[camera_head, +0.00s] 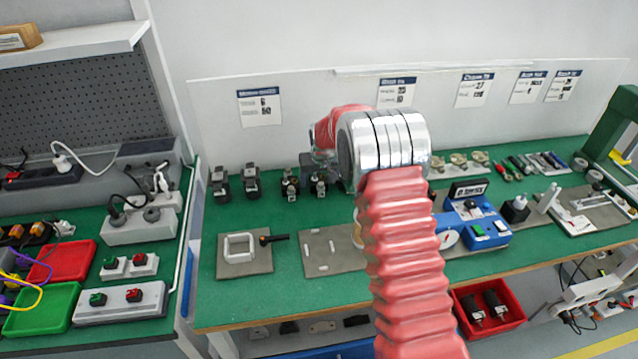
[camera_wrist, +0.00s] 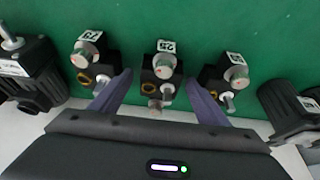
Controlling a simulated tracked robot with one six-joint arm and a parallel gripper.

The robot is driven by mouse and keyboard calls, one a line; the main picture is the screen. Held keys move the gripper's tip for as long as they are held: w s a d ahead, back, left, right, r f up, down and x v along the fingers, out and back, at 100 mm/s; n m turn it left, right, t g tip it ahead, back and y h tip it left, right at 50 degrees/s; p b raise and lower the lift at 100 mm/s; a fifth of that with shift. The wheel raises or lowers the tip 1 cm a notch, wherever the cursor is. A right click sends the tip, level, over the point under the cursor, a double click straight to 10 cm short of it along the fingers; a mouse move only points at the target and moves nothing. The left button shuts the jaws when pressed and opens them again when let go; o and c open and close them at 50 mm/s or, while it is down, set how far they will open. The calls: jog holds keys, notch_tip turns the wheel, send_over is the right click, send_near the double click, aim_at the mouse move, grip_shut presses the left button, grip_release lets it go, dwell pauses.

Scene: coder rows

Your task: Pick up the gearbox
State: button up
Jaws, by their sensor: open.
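The gearboxes are small black blocks with silver round shafts and white number labels. In the wrist view three stand in a row: a left one (camera_wrist: 92,58), a middle one (camera_wrist: 162,72) and a right one (camera_wrist: 226,78). My gripper (camera_wrist: 158,80) is open, with its two purple-grey fingers on either side of the middle gearbox. I see no clear contact. In the head view a gearbox (camera_head: 290,184) and another gearbox (camera_head: 319,186) stand at the back of the green bench (camera_head: 300,285); my red arm hides the space to their right.
Black motors (camera_head: 220,183) stand left of the gearboxes in the head view. The wrist view has one motor (camera_wrist: 30,75) at the left and another (camera_wrist: 288,105) at the right, close to the row. A grey mat (camera_head: 230,267) and a blue device (camera_head: 462,240) lie nearer the front.

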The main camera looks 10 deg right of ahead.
jog(key=shift+c, duration=0.6)
jog(key=c, duration=1.1)
